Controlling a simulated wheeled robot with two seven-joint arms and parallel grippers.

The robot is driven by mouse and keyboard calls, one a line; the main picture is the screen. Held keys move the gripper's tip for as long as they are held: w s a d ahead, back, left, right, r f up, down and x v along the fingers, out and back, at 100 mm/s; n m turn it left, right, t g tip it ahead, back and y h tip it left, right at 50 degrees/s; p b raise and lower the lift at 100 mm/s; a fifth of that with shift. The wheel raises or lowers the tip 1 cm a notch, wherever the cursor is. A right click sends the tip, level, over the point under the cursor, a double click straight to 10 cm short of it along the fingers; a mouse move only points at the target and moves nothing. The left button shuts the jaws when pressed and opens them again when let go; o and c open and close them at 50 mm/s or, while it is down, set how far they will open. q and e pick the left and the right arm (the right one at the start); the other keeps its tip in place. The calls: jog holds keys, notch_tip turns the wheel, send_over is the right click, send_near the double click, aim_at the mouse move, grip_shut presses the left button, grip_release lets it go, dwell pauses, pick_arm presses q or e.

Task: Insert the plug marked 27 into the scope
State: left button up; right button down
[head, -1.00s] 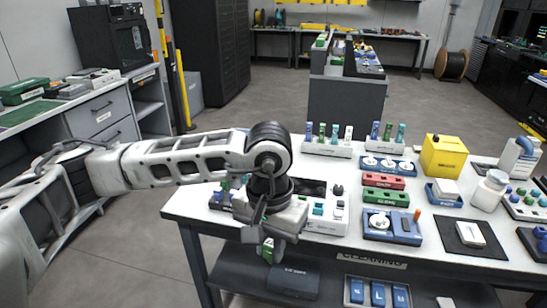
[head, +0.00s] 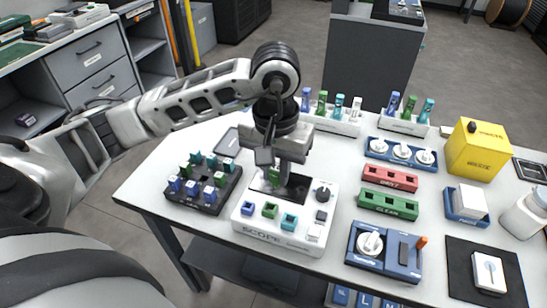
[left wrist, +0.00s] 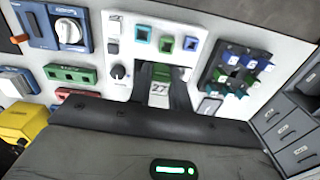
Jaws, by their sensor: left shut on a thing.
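The white scope (head: 262,238), lettered SCOPE, stands on the table. Its front has a blue port (head: 248,208), a green port (head: 270,210) and a teal port (head: 290,221). My left gripper (head: 275,170) is over the dark screen area of the scope, behind the ports. It is shut on a green plug (head: 273,178). In the left wrist view the label 27 shows on the plug (left wrist: 158,88) between the fingers, and the scope's green port (left wrist: 167,43) is ahead of it, apart from the plug. My right gripper is not in view.
A dark rack (head: 203,197) of several coloured plugs stands left of the scope. Right of it are a red block (head: 389,178), a green block (head: 388,204) and a blue device with a white dial (head: 385,255). Upright plugs stand in white holders (head: 338,124) behind.

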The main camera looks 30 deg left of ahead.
pick_arm(q)
jog(key=shift+s+a+n, duration=0.3)
jog(key=shift+a, duration=0.1)
jog(key=f+b, duration=0.1)
jog(key=f, duration=0.1)
jog(key=f+b, duration=0.1)
jog(key=f, duration=0.1)
jog(key=shift+a+f+b, duration=0.2)
jog(key=shift+f+b, duration=0.1)
jog(key=shift+w+f, duration=0.1)
jog(key=shift+f, duration=0.3)
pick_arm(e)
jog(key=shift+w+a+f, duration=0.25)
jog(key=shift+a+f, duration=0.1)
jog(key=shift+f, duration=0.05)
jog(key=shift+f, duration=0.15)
